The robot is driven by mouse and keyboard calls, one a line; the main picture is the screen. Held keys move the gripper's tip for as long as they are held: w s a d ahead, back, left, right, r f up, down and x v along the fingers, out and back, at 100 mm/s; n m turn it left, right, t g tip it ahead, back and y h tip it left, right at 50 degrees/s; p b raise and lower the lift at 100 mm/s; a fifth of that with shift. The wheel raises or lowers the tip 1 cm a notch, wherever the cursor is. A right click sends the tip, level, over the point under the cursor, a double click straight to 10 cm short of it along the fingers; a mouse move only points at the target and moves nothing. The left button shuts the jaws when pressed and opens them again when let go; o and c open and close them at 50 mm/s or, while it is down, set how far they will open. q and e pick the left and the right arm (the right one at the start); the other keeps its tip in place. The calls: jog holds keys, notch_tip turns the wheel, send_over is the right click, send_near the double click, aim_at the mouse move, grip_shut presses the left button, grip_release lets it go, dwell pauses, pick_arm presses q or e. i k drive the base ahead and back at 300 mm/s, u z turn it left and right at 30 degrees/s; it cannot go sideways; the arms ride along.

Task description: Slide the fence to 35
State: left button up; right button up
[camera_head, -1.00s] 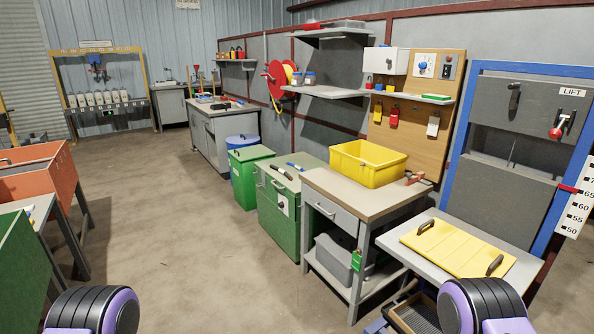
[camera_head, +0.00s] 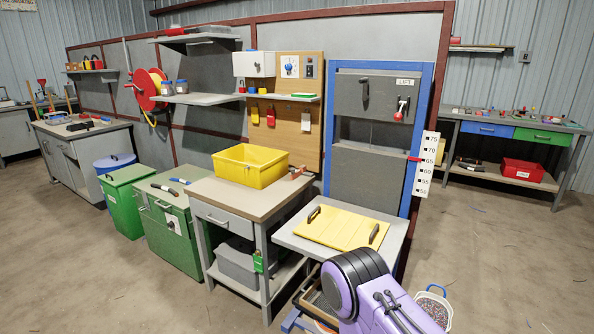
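I cannot make out a fence or a mark reading 35 in this view. The one numbered scale (camera_head: 427,164) I see is a white upright strip beside the blue-framed lift (camera_head: 331,150), with numbers from about 50 to 75. A red pointer (camera_head: 416,159) reaches it near 65. A purple and black link of one of my arms shows at the lower right. Neither gripper is in view.
A yellow board with two handles (camera_head: 342,229) lies on a low grey table (camera_head: 286,236). A workbench (camera_head: 238,205) holds a yellow bin (camera_head: 250,178). Green cabinets stand left of it. A bench with drawers (camera_head: 510,132) stands back right. Open floor lies at the right and front left.

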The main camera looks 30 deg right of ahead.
aim_at(303, 168)
jog(key=z, duration=0.5)
jog(key=i, duration=0.55)
jog(key=z, duration=0.45)
jog(key=i, duration=0.85)
jog(key=u, duration=0.35)
